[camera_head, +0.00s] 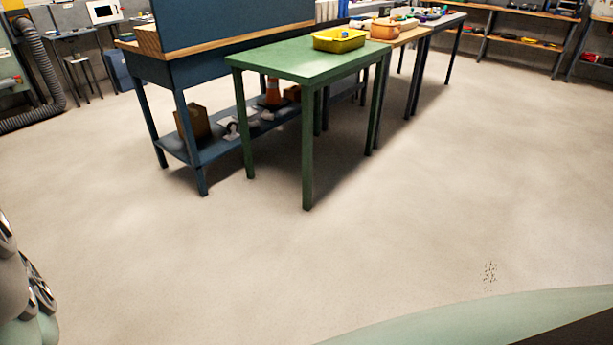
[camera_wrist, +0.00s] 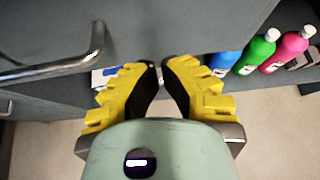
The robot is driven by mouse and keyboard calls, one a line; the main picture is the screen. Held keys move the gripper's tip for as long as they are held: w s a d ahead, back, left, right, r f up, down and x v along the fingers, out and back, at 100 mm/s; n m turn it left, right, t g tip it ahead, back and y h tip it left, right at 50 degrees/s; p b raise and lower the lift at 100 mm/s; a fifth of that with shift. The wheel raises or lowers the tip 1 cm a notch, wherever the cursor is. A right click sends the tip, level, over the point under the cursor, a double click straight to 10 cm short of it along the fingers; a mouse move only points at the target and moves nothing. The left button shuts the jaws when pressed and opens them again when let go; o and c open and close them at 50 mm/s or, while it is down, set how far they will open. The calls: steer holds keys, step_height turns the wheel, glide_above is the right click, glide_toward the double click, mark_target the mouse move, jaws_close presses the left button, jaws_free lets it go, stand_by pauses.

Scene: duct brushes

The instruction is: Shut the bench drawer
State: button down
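A dark grey panel with a bar handle, which looks like a drawer front (camera_wrist: 190,25), fills the top of the wrist view. Its metal handle (camera_wrist: 55,68) is a bent bar at the upper left. My gripper (camera_wrist: 160,66) has yellow fingers with black inner pads. Its tips nearly meet, with a thin gap and nothing seen held, and they overlap the panel's lower edge in the picture, right of the handle. I cannot tell whether they touch it, or how far out the drawer is. In the head view neither the drawer nor my gripper can be made out.
Blue, green (camera_wrist: 257,50) and pink (camera_wrist: 289,48) bottles stand on a grey shelf at the right of the wrist view. In the head view, a green table (camera_head: 290,62) with a yellow tray (camera_head: 340,46) stands beside a blue workbench (camera_head: 178,72). Wide bare floor lies ahead.

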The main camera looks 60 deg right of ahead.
steer(key=p+v, duration=0.5)
steer(key=v, duration=0.4)
steer(key=shift+d+r, duration=0.2)
steer(key=shift+r, duration=0.05)
